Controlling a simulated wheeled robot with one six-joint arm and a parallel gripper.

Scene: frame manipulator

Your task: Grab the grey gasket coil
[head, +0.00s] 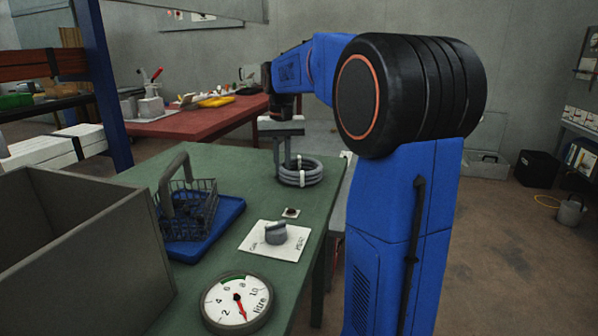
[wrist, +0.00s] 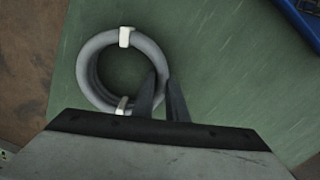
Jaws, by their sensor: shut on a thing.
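The grey gasket coil (head: 317,174) is a bundle of round loops tied with white bands. It lies flat at the far right part of the green table (head: 232,174), near its right edge. In the wrist view the coil (wrist: 86,64) is at upper left, with a white band at its top and another at its bottom. My gripper (head: 289,163) points down at the coil's left part in the head view. In the wrist view its fingers (wrist: 163,78) straddle the coil's right side and are shut on it. The fingers hide part of the loops.
A wire basket (head: 190,207) stands on a blue tray (head: 226,222). A knob on a white plate (head: 262,248), a dial gauge (head: 222,312) and a large grey bin (head: 75,265) are nearer. A red table (head: 190,124) stands behind.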

